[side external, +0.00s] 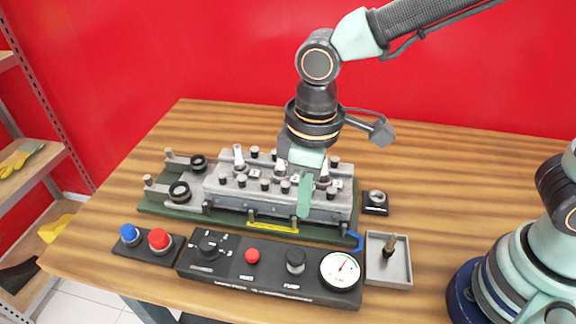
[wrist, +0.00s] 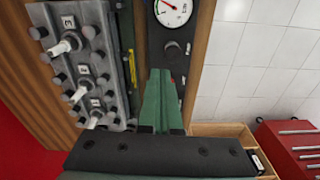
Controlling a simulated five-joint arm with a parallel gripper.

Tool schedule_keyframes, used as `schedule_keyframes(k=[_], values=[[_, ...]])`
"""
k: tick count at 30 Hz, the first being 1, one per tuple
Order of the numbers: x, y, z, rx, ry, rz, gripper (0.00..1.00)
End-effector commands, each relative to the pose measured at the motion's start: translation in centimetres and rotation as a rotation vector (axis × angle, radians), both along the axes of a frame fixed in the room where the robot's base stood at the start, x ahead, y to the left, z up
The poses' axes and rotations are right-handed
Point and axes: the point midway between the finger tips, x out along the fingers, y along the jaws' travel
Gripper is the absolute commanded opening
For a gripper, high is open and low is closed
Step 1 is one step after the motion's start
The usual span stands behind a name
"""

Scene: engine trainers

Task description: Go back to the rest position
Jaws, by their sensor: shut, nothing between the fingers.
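My gripper (side external: 305,193) points down over the right front part of the grey engine block (side external: 228,193) in the side view. In the wrist view its green fingers (wrist: 162,100) are together with nothing between them. The block sits on a dark green base plate (side external: 150,206). White spark plugs (side external: 239,157) stand in its top, among several black-headed bolts. In the wrist view the block (wrist: 84,28) is left of the fingers. I cannot tell whether the fingertips touch anything.
In front lie a control panel (side external: 222,272) with a gauge (side external: 341,269), a button box (side external: 146,246) and a grey tray (side external: 377,276) holding a dark part. A small black block (side external: 375,202) sits right of the plate. The wooden table (side external: 440,180) is clear behind and right.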

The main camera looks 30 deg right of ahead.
Motion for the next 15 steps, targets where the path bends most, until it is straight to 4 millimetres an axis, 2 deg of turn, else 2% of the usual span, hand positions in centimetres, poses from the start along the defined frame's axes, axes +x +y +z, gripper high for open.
schedule_keyframes(k=[3,6,12,15], values=[[1.7,-4.1,2.5,0.048,-0.066,-0.127,0.0],[2.5,-8.0,4.4,0.084,-0.129,-0.242,0.0],[2.4,-15.5,7.2,0.134,-0.264,-0.464,0.0],[1.9,-18.5,8.1,0.149,-0.328,-0.56,0.0]])
